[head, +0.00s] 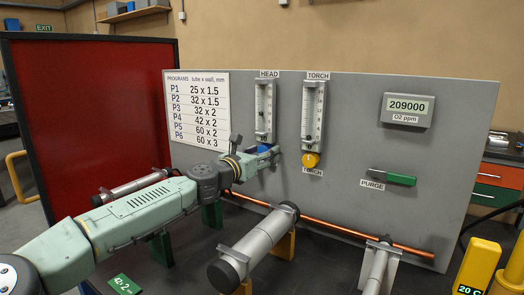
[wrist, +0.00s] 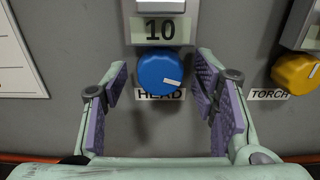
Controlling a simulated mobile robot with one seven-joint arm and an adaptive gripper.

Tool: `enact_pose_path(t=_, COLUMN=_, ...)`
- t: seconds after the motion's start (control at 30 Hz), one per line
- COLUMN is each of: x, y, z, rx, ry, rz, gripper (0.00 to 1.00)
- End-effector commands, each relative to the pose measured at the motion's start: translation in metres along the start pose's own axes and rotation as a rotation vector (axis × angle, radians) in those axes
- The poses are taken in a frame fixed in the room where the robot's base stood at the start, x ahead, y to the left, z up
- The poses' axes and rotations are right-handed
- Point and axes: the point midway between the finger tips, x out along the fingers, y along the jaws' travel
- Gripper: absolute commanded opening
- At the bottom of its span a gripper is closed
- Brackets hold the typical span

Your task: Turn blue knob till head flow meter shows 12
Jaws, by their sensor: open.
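The blue knob (wrist: 160,73) sits on the grey panel above a HEAD label, with a white mark pointing to its lower right. My gripper (wrist: 163,90) is open, with its purple-padded fingers on either side of the knob and apart from it. A display above the knob reads 10 (wrist: 160,31). In the head view the head flow meter (head: 264,108) is a clear upright tube under the HEAD sign; its scale is too small to read.
A yellow TORCH knob (wrist: 296,72) is close on the right, under the torch flow meter (head: 313,112). A green PURGE lever (head: 392,178) and an O2 display reading 209000 (head: 407,106) are farther right. Metal tubes and a copper pipe (head: 330,228) lie below the panel.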

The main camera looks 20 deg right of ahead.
Motion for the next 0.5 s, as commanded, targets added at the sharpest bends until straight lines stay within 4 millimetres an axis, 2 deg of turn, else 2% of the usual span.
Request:
enact_pose_path(t=0.27, x=0.0012, y=-0.0002, z=-0.0006, rx=0.0, ry=0.0, rz=0.0, gripper=0.53)
enact_pose_path(t=0.5, x=0.001, y=-0.0002, z=-0.0004, rx=-0.001, ry=0.0, rz=0.0, gripper=0.37)
